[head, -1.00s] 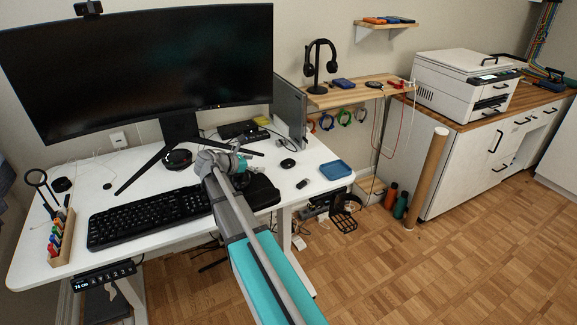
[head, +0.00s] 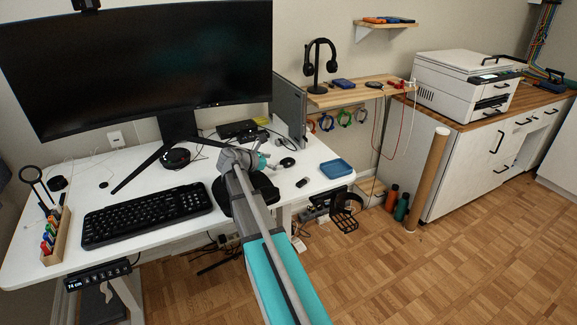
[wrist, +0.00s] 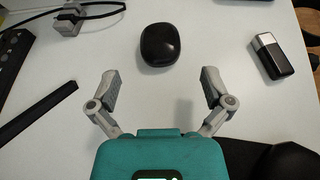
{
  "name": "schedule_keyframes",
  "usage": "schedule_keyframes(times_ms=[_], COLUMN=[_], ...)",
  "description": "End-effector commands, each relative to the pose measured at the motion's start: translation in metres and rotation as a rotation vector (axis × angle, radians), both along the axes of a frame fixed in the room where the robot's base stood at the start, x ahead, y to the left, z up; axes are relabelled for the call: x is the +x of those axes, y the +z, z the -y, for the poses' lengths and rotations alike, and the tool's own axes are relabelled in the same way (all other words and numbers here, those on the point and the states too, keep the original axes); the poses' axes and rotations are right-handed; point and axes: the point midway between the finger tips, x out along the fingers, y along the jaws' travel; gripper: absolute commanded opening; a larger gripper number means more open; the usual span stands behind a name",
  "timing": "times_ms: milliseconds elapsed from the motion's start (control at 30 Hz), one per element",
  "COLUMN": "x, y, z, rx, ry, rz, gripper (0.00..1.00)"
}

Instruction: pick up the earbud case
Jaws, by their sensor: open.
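The earbud case, a rounded black case (wrist: 160,45), lies on the white desk in the wrist view, beyond the fingertips and roughly centred between them. In the head view the case (head: 288,162) sits just right of the arm's end. My gripper (wrist: 160,88) is open and empty, its two grey fingers spread apart with bare desk between them. In the head view my gripper (head: 262,162) is over the desk, partly hidden by my own arm.
A small black and silver stick (wrist: 273,56) lies right of the case. A cable with a grey block (wrist: 70,20) is at upper left. A blue tray (head: 336,168) sits at the desk's right end. A black keyboard (head: 147,217) and monitor (head: 140,65) are to the left.

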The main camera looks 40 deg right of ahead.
Motion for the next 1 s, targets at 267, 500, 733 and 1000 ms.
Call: schedule_keyframes(times_ms=[267, 500, 733, 1000], x=[0.000, -0.001, -0.002, -0.003], y=[0.000, -0.004, -0.015, -0.022], z=[0.002, 0.009, 0.033, 0.053], rx=[0.000, 0.000, 0.000, 0.000], ry=[0.000, -0.001, -0.003, -0.003], rz=[0.000, 0.001, 0.000, 0.000], gripper=[1.00, 1.00, 1.00, 1.00])
